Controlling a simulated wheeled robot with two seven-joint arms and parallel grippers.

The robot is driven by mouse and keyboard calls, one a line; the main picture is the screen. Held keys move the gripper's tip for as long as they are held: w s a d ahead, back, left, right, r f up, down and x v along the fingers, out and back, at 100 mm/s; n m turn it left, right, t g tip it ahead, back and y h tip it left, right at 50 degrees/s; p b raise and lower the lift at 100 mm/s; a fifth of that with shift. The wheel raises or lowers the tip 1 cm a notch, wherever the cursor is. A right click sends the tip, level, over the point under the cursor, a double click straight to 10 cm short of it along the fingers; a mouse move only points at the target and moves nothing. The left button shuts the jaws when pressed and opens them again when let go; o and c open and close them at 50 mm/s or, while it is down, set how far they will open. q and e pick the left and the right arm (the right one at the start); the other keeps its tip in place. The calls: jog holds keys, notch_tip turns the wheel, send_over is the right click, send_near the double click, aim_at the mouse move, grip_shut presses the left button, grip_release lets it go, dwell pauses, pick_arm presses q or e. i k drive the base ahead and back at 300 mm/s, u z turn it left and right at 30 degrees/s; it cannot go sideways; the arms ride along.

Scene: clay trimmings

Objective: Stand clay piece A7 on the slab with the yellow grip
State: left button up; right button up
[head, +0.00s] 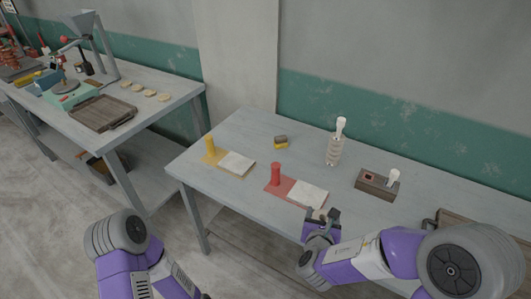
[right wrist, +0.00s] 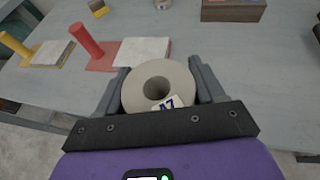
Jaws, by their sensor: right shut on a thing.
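Clay piece A7 (right wrist: 180,84) is a pale ring-shaped piece with a central hole and a label reading A7. My right gripper (right wrist: 158,70) is shut on it, one finger on each side. In the head view my right gripper (head: 321,216) is at the table's front edge, right of the red-grip slab; it mostly hides the piece. The slab with the yellow grip (head: 237,163) is a whitish square on a yellow base, with an upright yellow grip (head: 210,146) at its left. It also shows in the right wrist view (right wrist: 54,53), upper left. My left gripper is out of view.
A similar slab with a red grip (head: 307,194) lies between my right gripper and the yellow one. Behind are a yellow-and-dark sponge-like block (head: 281,142), a bottle (head: 335,148) and a wooden block (head: 376,184). A second table (head: 150,100) stands left, across a gap.

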aim_at(228, 158)
jog(key=u, duration=2.2)
jog(key=i, duration=1.75)
jog(key=z, duration=2.55)
